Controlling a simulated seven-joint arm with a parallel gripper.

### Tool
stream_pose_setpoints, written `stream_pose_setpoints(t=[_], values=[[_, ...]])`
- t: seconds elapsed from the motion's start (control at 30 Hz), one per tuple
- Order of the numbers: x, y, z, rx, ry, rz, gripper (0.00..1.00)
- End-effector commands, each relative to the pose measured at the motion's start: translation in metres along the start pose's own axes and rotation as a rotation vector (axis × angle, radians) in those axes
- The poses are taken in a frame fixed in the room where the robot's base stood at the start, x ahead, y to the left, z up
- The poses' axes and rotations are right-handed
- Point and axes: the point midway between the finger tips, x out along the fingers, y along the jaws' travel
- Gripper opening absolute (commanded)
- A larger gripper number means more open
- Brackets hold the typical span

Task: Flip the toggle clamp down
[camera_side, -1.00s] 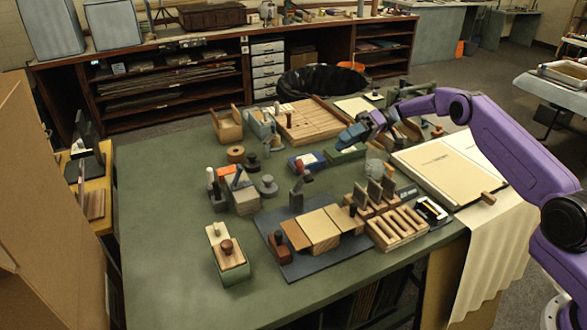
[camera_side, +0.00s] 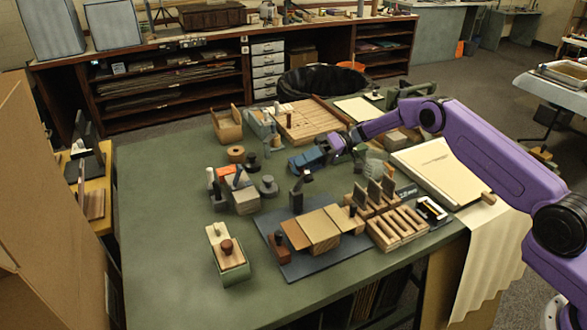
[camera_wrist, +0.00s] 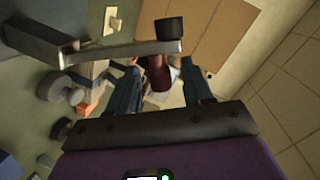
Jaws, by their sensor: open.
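The toggle clamp (camera_side: 297,199) is a dark upright fitting at the back edge of the blue-grey mat, with a raised arm ending near the blue fingers. My gripper (camera_side: 303,160) is open, just behind and above the clamp in the side view; I cannot tell whether they touch. In the wrist view, a grey bar with a black cylindrical tip, which looks like the clamp's arm (camera_wrist: 115,50), crosses in front of the fingers. The open fingers (camera_wrist: 160,85) stand either side of a dark red shape I cannot identify. The clamp's base is hidden in the wrist view.
The mat (camera_side: 293,268) holds wooden blocks. A slotted wooden rack (camera_side: 398,231) stands to the right. A grey block (camera_side: 245,200) and grey weights (camera_side: 268,186) stand left of the clamp. A wooden grooved tray (camera_side: 310,122) lies behind.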

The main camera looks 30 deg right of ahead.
Motion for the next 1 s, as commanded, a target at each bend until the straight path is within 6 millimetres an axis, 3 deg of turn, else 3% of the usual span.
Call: stream_pose_setpoints(t=[0.2,0.6,0.77,1.0], values=[[0.025,0.0,0.0,0.0,-0.001,-0.001,0.5],[0.031,0.0,0.0,0.0,0.0,-0.001,0.5],[0.03,0.0,0.0,0.0,0.0,-0.001,0.0],[0.03,-0.001,0.001,-0.009,0.002,0.0,0.0]])
